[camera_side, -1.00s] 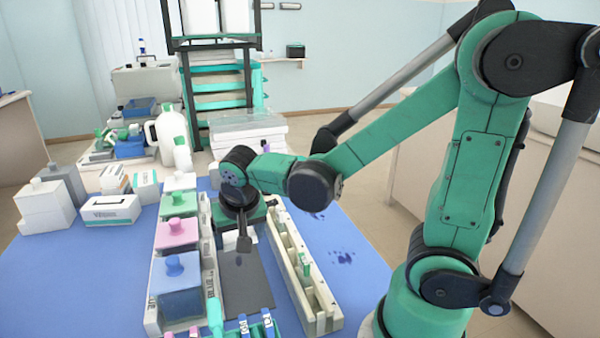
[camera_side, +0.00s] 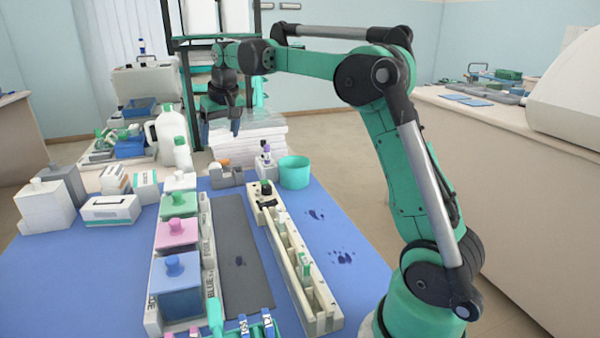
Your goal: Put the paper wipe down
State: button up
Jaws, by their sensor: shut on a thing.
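My gripper (camera_side: 234,128) is at the back of the table, raised in front of the shelf rack and above the white stack. It is shut on a small bluish-grey piece at its fingertips, which I take to be the paper wipe (camera_side: 236,126). The piece is too small and dark to make out its shape or folds. It appears held above the stack, though I cannot tell whether it touches. No other wipe is clearly seen.
A white stack (camera_side: 262,147) stands below my gripper. A teal cup (camera_side: 294,172) is to its right. Staining jars (camera_side: 177,232), a dark mat (camera_side: 236,225) with a small spot and a long slotted rack (camera_side: 305,262) fill the middle. Blue stains mark the mat's right.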

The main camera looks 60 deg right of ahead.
aim_at(230, 217)
notch_tip(230, 217, down, 19)
jog(key=shift+f, duration=0.2)
dwell(0.3)
jog(key=shift+f, duration=0.15)
jog(key=o, duration=1)
jog(key=shift+c, duration=0.2)
